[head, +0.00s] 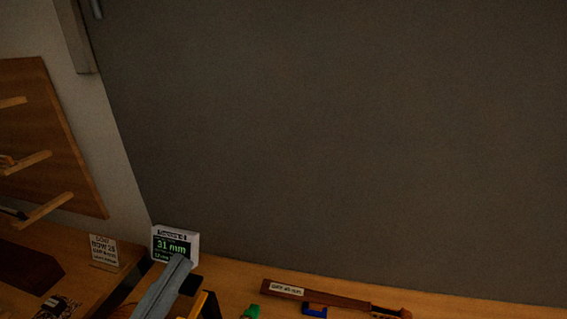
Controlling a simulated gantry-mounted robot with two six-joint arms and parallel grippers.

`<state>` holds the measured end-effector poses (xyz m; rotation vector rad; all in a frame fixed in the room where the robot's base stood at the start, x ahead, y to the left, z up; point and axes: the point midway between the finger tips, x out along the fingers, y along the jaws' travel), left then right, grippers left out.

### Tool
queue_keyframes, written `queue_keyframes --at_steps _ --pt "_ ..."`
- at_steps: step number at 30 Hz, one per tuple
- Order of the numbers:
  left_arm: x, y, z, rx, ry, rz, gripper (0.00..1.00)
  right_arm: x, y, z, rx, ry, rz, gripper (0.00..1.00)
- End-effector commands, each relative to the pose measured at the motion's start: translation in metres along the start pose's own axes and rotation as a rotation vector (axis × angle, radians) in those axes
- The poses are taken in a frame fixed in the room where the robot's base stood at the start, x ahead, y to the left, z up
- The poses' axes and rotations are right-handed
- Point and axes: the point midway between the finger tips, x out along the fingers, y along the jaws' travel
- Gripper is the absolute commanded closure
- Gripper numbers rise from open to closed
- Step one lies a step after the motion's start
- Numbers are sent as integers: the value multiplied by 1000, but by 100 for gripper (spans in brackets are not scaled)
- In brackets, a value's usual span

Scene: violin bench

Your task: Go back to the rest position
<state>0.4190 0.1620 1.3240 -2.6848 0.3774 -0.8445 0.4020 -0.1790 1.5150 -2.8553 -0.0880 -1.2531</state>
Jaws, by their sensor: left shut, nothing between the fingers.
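What I take to be my left gripper (176,269) comes up from the bottom edge, left of centre, as a narrow grey shape. Its tip overlaps the lower edge of a small white display (162,233) that reads "31 mm" in green. It is shut, and I see nothing held in it. Most of that arm is below the picture. My right gripper is not in view.
A wooden bench (235,281) runs along the bottom. A violin neck (338,298) lies on it near blue (314,310) and green (251,311) pieces. A small sign (104,250) and a pegged board (45,125) are at left. The grey wall (340,130) is bare.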

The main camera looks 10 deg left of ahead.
Motion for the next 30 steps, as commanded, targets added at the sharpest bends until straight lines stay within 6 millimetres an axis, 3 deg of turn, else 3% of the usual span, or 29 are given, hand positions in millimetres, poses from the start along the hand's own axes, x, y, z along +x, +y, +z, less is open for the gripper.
queue_keyframes --at_steps 1,3,8,11,13,16,18,26,30 --pt "21 -1 -30 29 64 -2 100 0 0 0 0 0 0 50" --pt "42 -6 -64 52 126 -21 100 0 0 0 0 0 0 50" --pt "71 -24 -134 52 235 -99 100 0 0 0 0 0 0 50" --pt "80 -45 -171 13 280 -185 100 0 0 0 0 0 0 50" --pt "80 -68 -174 -41 264 -266 100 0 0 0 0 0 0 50" --pt "78 -83 -156 -195 221 -326 100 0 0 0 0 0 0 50" --pt "97 -96 -185 -212 227 -319 100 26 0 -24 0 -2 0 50" --pt "146 -130 -260 -209 226 -318 100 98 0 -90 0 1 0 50" --pt "182 -155 -314 -209 226 -317 100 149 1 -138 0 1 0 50"
